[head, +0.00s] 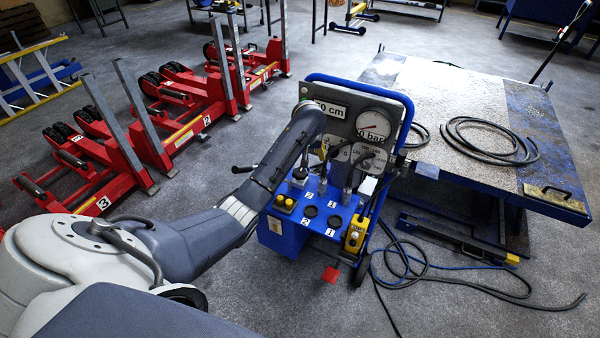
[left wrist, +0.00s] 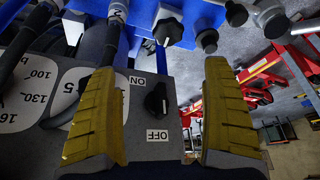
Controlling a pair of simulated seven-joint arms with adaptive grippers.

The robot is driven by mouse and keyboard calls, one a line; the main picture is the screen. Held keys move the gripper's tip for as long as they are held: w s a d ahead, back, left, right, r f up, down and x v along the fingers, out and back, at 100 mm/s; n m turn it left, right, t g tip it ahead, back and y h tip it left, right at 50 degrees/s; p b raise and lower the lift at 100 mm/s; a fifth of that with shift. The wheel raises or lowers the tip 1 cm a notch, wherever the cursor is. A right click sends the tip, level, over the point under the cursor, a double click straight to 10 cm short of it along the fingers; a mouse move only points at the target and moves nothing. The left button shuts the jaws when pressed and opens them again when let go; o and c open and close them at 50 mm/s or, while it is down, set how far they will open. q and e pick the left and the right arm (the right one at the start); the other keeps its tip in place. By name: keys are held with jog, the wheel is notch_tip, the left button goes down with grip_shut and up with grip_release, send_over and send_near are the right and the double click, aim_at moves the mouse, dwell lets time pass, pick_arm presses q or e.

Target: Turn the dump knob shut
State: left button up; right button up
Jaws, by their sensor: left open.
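A black knob (left wrist: 156,98) with a white mark sits on the grey panel (left wrist: 145,140), between an ON and an OFF label, in the left wrist view. Another black knob (left wrist: 168,29) shows above it on a blue part. I cannot read a dump label on either. My left gripper (left wrist: 162,72) is open, its yellow-padded fingers on either side of the ON/OFF knob in the picture, with nothing held. In the head view my left arm reaches to the blue trolley (head: 285,236), and the arm hides part of the panel. My right gripper does not show.
A pressure gauge (head: 373,123) and a "cm" display (head: 331,109) sit on the panel. Hoses and fittings crowd beside the panel in the left wrist view. Red jacks (head: 110,165) stand at left, a blue-framed table (head: 470,95) at right. Hoses lie on the floor (head: 470,285).

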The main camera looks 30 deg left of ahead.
pick_arm(q)
jog(key=n, duration=0.1)
send_near(300, 172)
jog(key=shift+n, duration=0.4)
jog(key=x, duration=0.9)
jog(key=shift+w+f, duration=0.1)
jog(key=shift+f, duration=0.2)
jog(key=c, duration=1.2)
jog(key=shift+m, duration=0.7)
jog(key=o, duration=1.2)
